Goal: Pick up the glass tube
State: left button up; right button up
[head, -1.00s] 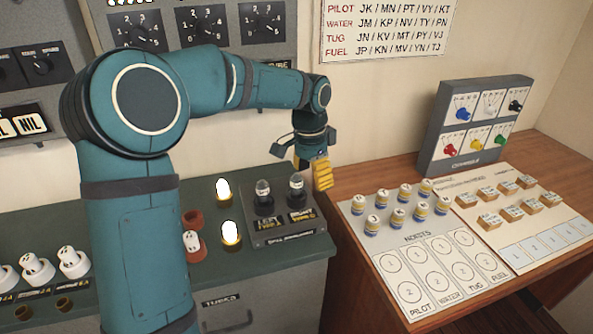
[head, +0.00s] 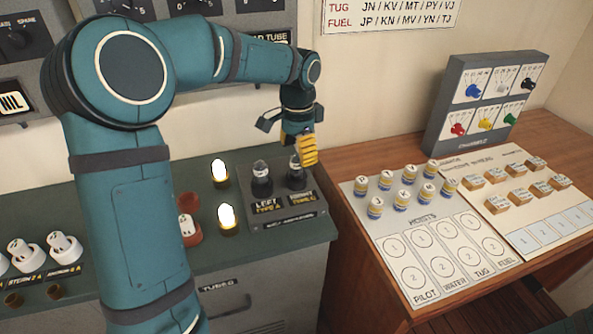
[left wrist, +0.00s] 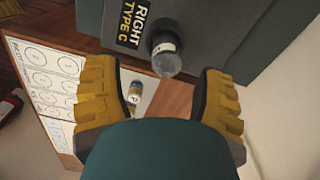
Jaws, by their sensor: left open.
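A clear glass tube with a white label (left wrist: 165,58) stands in a dark socket on the plate marked RIGHT TYPE C. In the head view this right tube (head: 295,172) is partly behind my left gripper (head: 308,150). A similar tube (head: 261,178) stands at its left, above the label LEFT TYPE A. My left gripper is open and empty, its yellow fingers close to the right tube. In the left wrist view the tube shows between and just beyond the two fingertips (left wrist: 160,78); I cannot tell whether they touch it. My right gripper is not in view.
Two lit lamps (head: 227,217) and a red socket (head: 189,228) are left of the tube plate (head: 283,214) on the green console. A wooden desk at the right holds a chart board (head: 408,270) with several round pieces and a grey knob box (head: 482,105).

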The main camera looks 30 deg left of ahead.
aim_at(296, 168)
pick_arm(q)
jog(key=f, duration=0.1)
jog(key=f+b, duration=0.1)
jog(key=f, duration=0.2)
jog(key=shift+w+a+f, duration=0.1)
jog(key=shift+w+a, duration=0.05)
jog(key=shift+a, duration=0.2)
jog(key=shift+f+b, duration=0.3)
jog(key=shift+f, duration=0.2)
grip_shut()
